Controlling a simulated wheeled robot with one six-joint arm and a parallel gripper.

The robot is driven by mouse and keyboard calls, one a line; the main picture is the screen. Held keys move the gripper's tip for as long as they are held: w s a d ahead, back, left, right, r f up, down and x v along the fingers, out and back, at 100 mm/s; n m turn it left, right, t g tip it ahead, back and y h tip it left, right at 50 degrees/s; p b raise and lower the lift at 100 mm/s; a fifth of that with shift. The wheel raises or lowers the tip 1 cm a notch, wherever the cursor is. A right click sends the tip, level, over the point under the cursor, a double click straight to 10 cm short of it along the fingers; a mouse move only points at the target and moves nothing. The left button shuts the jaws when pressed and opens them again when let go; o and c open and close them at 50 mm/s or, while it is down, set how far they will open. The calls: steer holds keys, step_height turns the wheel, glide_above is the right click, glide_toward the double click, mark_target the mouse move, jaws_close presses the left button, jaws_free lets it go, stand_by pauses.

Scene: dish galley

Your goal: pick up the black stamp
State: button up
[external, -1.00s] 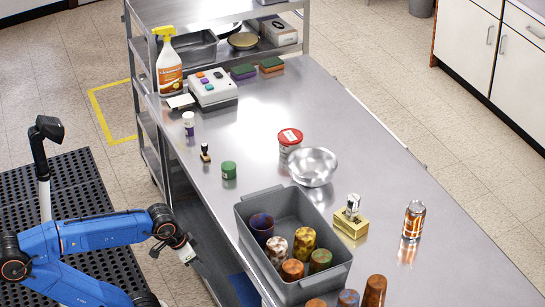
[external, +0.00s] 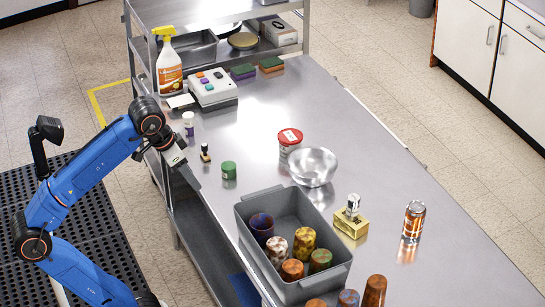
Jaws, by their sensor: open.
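The black stamp (external: 205,153) stands upright on the steel counter (external: 262,110), near its left edge. It is small, with a dark handle and a pale band above its base. My gripper (external: 190,180) is at the counter's left edge, a little left of and below the stamp in the picture, pointing down and to the right. It is open and apart from the stamp. Its fingers are small and dark here, and nothing shows between them.
A white-and-purple bottle (external: 188,124) stands behind the stamp, and a green jar (external: 229,170) to its front right. A grey bin (external: 246,228) with several cups is nearer. A spray bottle (external: 169,66) and a button box (external: 212,88) stand farther back.

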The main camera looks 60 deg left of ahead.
steer(key=w+a+r+n+g, duration=0.1)
steer(key=w+a+r+n, duration=0.1)
steer(key=w+a+n, duration=0.45)
steer(key=n+g, duration=0.3)
steer(key=n, duration=0.7)
glide_above(204, 145)
step_height(204, 145, down, 3)
step_height(204, 145, down, 17)
steer(key=shift+s+a+r, duration=0.15)
steer(key=shift+r, duration=0.05)
steer(key=shift+w+f, duration=0.2)
steer(key=shift+f, duration=2.45)
jaws_close()
